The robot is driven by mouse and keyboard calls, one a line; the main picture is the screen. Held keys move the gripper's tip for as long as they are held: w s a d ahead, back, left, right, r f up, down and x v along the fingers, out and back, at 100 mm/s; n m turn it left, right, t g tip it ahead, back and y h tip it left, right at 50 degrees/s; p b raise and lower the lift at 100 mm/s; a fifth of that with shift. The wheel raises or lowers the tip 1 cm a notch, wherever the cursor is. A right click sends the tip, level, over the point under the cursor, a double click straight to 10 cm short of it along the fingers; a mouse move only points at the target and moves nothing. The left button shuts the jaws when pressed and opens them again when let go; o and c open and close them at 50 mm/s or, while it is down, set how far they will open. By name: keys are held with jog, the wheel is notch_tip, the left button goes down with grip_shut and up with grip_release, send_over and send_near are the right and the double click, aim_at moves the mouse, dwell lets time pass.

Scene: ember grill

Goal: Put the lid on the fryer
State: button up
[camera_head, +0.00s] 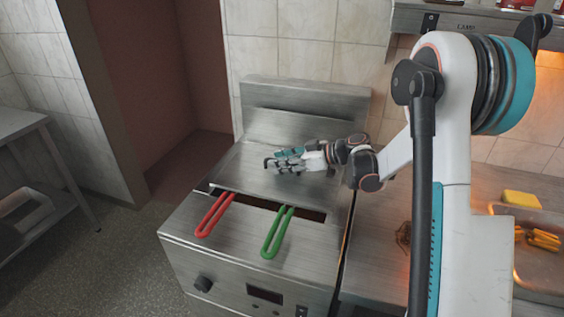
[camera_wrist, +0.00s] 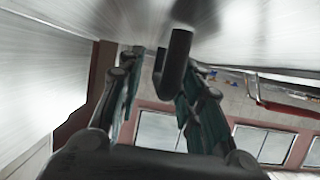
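The fryer (camera_head: 229,251) is a steel box with a raised back panel (camera_head: 305,102). A flat steel sheet, apparently the lid (camera_head: 245,165), lies over its rear part; whether it rests fully flat I cannot tell. A dark slot (camera_head: 262,201) shows along its front edge. My gripper (camera_head: 277,161) is over the sheet, pointing left. In the wrist view, a dark handle (camera_wrist: 174,66) joins a steel surface above and stands between my fingers (camera_wrist: 160,85). The fingers are apart, with a gap left of the handle; the right finger is close to it.
A red basket handle (camera_head: 214,215) and a green one (camera_head: 276,233) stick out at the fryer's front. A counter with a tray (camera_head: 544,275) of yellow food and a yellow block (camera_head: 521,199) is on the right. A steel table (camera_head: 20,122) stands left, across open floor.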

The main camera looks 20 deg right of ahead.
jog(key=v, duration=1.2)
jog(key=s+a+r+m+h, duration=0.2)
jog(key=s+a+r, duration=0.15)
jog(key=a, duration=0.25)
jog(key=s+a+r+m+g+h, duration=0.1)
jog(key=s+a+r+m, duration=0.25)
jog(key=a, duration=0.25)
jog(key=s+a+r+m+h, duration=0.2)
jog(key=s+a+r, duration=0.15)
jog(key=a, duration=0.25)
jog(key=s+d+f+m+h, duration=0.2)
jog(key=s+d+f+h, duration=0.1)
jog(key=s, duration=0.6)
jog(key=s+d+f+m+h, duration=0.1)
jog(key=s+d+f+h, duration=0.2)
jog(key=s, duration=0.6)
jog(key=d+f, duration=0.1)
jog(key=d, duration=0.1)
jog(key=shift+s+d+m+t, duration=0.3)
jog(key=shift+s+d+m, duration=0.05)
jog(key=shift+d, duration=0.05)
jog(key=shift+d+f, duration=0.1)
jog(key=shift+d, duration=0.05)
